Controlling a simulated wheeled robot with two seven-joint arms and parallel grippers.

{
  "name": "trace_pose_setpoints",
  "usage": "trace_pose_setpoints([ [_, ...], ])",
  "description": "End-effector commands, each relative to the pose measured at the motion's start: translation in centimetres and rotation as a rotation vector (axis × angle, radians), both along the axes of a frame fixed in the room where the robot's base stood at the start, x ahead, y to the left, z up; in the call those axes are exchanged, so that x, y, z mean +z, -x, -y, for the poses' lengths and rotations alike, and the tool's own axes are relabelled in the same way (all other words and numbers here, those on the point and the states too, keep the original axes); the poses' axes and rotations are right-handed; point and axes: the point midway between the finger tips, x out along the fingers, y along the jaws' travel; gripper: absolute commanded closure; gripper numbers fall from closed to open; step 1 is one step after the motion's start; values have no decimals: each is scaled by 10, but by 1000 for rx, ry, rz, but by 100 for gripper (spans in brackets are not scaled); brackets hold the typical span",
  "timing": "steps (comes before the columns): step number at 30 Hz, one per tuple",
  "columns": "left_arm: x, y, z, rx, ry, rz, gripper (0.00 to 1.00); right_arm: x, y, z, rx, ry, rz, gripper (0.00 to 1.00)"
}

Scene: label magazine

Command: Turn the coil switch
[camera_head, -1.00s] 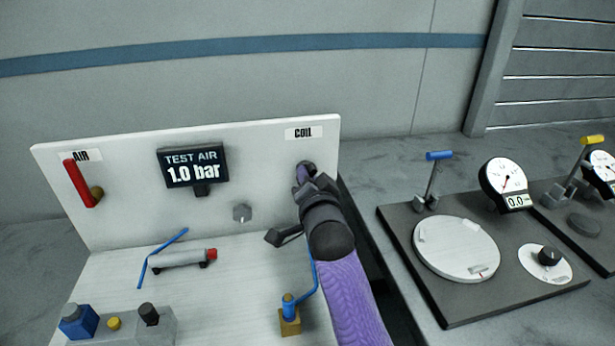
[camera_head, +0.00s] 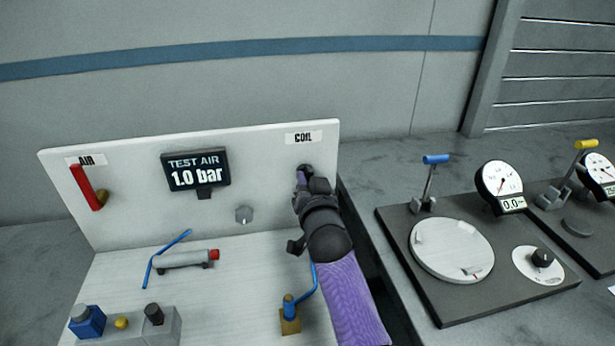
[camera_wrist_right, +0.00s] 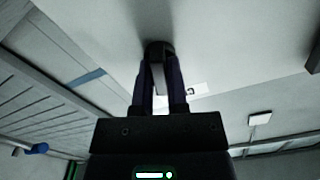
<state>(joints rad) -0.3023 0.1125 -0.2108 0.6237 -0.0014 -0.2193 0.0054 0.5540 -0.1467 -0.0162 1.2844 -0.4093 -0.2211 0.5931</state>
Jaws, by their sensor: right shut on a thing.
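The coil switch (camera_head: 306,169) is a small dark knob on the upright white panel, below the label COIL (camera_head: 304,137). My right gripper (camera_head: 302,178) is at the knob, and its wrist and purple arm hide most of it in the head view. In the right wrist view the two fingers of my right gripper (camera_wrist_right: 159,95) are shut on the dark round knob (camera_wrist_right: 159,52), one on each side. A light-coloured bar on the knob shows between the fingers. My left gripper is not in view.
The white panel (camera_head: 130,220) also carries a red AIR lever (camera_head: 85,187), a display (camera_head: 195,170) reading 1.0 bar and a small grey knob (camera_head: 244,214). A cylinder (camera_head: 182,259) and a blue-handled valve (camera_head: 290,312) are on the white base. A dark gauge plate (camera_head: 450,310) lies to the right.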

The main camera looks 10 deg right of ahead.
Motion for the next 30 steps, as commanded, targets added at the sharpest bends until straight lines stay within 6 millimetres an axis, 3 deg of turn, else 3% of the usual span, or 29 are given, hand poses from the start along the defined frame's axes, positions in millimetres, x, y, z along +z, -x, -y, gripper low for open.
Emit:
trace_pose_setpoints([
  [13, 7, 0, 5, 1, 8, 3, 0, -1, 0, 0, 0, 267, -4, 100],
  [30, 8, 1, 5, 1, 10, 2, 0, -2, 0, 0, 0, 332, -4, 100],
])
